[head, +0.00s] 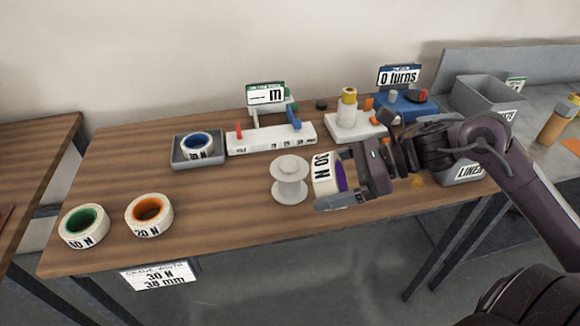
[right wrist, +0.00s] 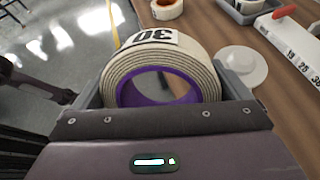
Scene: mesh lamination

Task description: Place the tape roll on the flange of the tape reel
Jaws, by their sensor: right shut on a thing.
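My right gripper (head: 348,184) is shut on a tape roll (head: 324,174) with a purple core, marked 30 N. The roll is held tilted on edge just right of the white tape reel (head: 289,186), apart from it in the head view. In the right wrist view the roll (right wrist: 150,65) sits between the fingers, and the reel's round flange (right wrist: 240,66) shows beyond it to the right. The reel stands upright on the wooden table, with nothing on its upper flange. My left gripper is not in view.
Tape rolls with green (head: 84,226) and orange (head: 149,214) cores lie at the left. A grey tray (head: 177,163) holds a blue-cored roll (head: 196,146). A white gauge block (head: 270,139), a small white stand (head: 357,127) and grey bins (head: 484,97) stand behind and right. The table's middle left is clear.

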